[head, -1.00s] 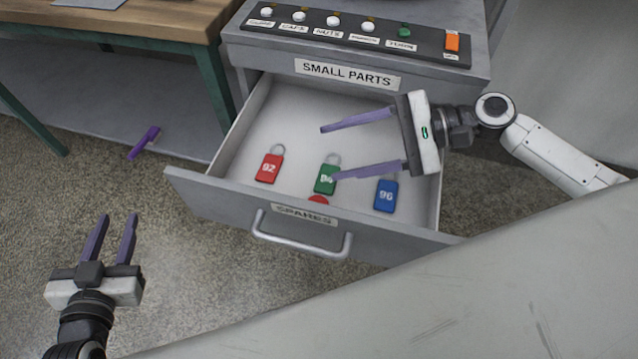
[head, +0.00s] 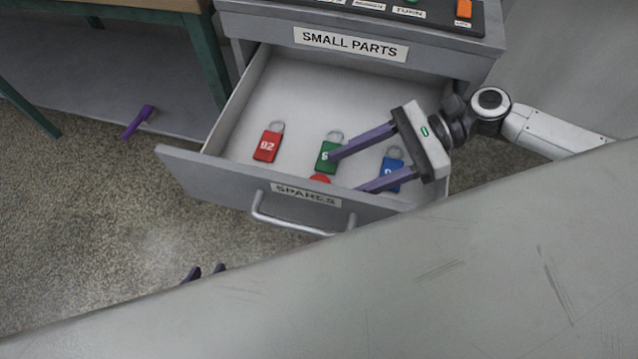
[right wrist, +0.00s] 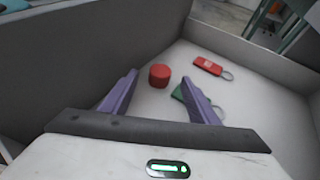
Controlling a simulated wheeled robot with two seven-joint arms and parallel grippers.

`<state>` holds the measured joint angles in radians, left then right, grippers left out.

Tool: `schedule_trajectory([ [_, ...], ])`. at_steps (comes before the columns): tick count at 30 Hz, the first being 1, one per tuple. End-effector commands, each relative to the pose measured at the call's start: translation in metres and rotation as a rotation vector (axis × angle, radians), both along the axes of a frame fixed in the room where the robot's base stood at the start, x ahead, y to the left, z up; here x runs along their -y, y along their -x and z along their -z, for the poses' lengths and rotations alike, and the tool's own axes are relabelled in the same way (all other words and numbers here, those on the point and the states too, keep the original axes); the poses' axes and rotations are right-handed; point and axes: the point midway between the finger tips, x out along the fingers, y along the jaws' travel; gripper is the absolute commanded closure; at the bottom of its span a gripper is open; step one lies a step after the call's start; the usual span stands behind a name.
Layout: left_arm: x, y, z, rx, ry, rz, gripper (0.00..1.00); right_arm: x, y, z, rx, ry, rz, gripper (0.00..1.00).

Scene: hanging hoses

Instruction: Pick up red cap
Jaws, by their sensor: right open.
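The red cap (head: 320,178) lies in the open drawer close behind its front wall, which hides part of it in the head view. In the right wrist view the whole cap (right wrist: 160,76) shows as a short red cylinder on the drawer floor. My right gripper (head: 345,173) is open and empty, over the drawer just right of the cap. In the right wrist view the cap appears between and beyond its purple fingertips (right wrist: 160,74). Of my left gripper (head: 205,271), only two spread fingertips show, low on the left.
The drawer (head: 180,165) also holds a red tag (head: 267,145), a green tag (head: 327,157) beside the cap and a blue tag (head: 391,174) under my right fingers. The drawer's front wall and handle (head: 290,220) stand near. A purple object (head: 138,121) lies outside, left.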

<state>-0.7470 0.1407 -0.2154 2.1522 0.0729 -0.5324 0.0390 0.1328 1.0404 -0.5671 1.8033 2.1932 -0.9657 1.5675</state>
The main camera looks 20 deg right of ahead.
Motion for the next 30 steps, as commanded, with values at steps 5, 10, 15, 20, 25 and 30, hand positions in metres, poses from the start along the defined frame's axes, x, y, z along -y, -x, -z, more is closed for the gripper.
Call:
schedule_trajectory([
  [5, 0.001, -0.001, 0.003, 0.005, 0.007, -0.003, 0.69, -0.029, -0.002, 0.012, 0.002, -0.004, -0.002, 0.45],
  [10, 0.001, -0.002, 0.002, 0.008, 0.009, -0.005, 0.69, -0.041, -0.003, 0.016, 0.002, -0.002, 0.0, 0.45],
  [15, 0.001, -0.002, 0.002, 0.009, 0.01, -0.005, 0.69, -0.041, -0.003, 0.016, 0.001, -0.001, 0.001, 0.45],
  [20, 0.001, -0.001, 0.002, 0.008, 0.01, -0.004, 0.69, -0.041, -0.003, 0.017, 0.001, -0.001, 0.001, 0.64],
  [25, 0.001, 0.0, 0.002, 0.004, 0.01, -0.005, 0.69, -0.041, -0.003, 0.017, 0.001, -0.001, 0.001, 0.89],
  [30, 0.001, 0.002, 0.003, 0.002, 0.01, -0.004, 0.69, -0.041, -0.003, 0.017, 0.001, -0.001, 0.001, 0.89],
])
